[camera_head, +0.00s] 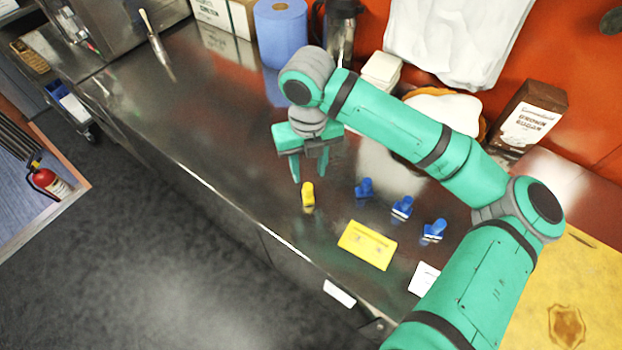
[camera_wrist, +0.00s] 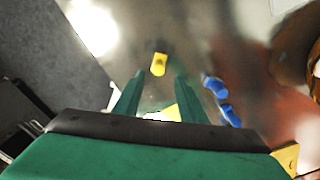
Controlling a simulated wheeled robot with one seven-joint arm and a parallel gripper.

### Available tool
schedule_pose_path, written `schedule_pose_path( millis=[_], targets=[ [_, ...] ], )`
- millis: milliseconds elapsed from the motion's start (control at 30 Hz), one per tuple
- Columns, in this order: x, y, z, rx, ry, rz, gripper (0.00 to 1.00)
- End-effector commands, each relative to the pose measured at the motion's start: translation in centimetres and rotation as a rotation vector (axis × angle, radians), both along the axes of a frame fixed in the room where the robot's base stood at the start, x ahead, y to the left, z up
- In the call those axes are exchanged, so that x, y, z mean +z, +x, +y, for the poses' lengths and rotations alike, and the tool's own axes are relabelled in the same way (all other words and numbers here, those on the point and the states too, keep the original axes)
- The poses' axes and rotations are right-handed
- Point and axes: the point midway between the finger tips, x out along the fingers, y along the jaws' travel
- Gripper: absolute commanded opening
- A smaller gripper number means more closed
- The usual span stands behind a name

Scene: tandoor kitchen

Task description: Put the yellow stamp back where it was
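The yellow stamp (camera_head: 308,196) stands on the dark metal counter, to the left of a row of three blue stamps (camera_head: 364,188), (camera_head: 402,207), (camera_head: 434,231). A flat yellow pad (camera_head: 367,245) lies on the counter below the row. My gripper (camera_head: 309,170) is open and empty, pointing down just behind the yellow stamp. In the wrist view the yellow stamp (camera_wrist: 159,64) shows beyond the gap between my open fingers (camera_wrist: 157,84), apart from them. Blue stamps (camera_wrist: 215,86) show to the right there, partly overlapping each other.
A white card (camera_head: 423,279) lies right of the pad. At the back stand a blue paper roll (camera_head: 281,35), a dark flask (camera_head: 340,30) and a brown sugar bag (camera_head: 527,118). A yellow board (camera_head: 585,280) is at the right. The counter left of the stamp is largely clear.

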Motion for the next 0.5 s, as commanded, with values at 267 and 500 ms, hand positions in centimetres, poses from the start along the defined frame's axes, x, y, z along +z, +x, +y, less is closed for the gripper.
schedule_pose_path(
  millis=[267,500],
  targets=[
    [3.5,0.0,0.0,-0.001,0.0,-0.001,0.38],
    [4.0,0.0,0.0,-0.001,0.0,0.001,0.38]
  ],
)
